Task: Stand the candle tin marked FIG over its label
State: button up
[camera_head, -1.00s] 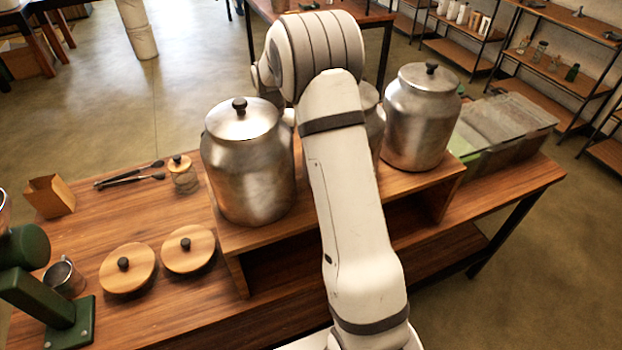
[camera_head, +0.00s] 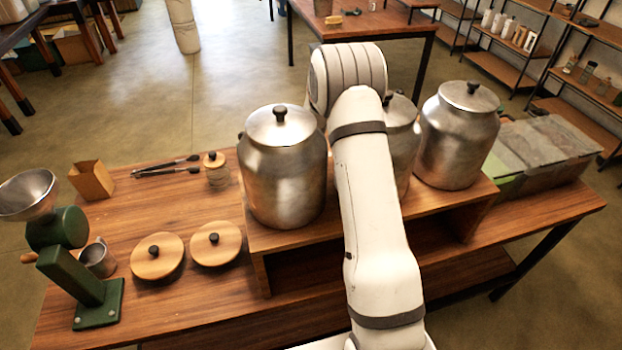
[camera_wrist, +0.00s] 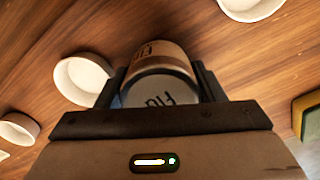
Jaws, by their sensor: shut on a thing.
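In the wrist view my gripper (camera_wrist: 160,84) is shut on a candle tin (camera_wrist: 158,58), with one finger on each side of it. The tin has a brown side with dark print and a pale end face with dark upside-down lettering that seems to read FIG. A wooden surface (camera_wrist: 225,60) lies beyond it; I cannot tell whether the tin touches it. The label for the tin is not visible in either view. In the head view my arm hides the gripper and tin.
White round things lie left (camera_wrist: 85,80), lower left (camera_wrist: 18,128) and top right (camera_wrist: 250,8) in the wrist view. In the head view, metal canisters (camera_head: 285,175) stand on a wooden riser (camera_head: 262,240). Wooden lids (camera_head: 157,258) and a green grinder (camera_head: 80,280) are left.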

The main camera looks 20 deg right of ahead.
jog(key=shift+f, duration=0.2)
jog(key=o, duration=0.8)
jog(key=shift+r, duration=0.1)
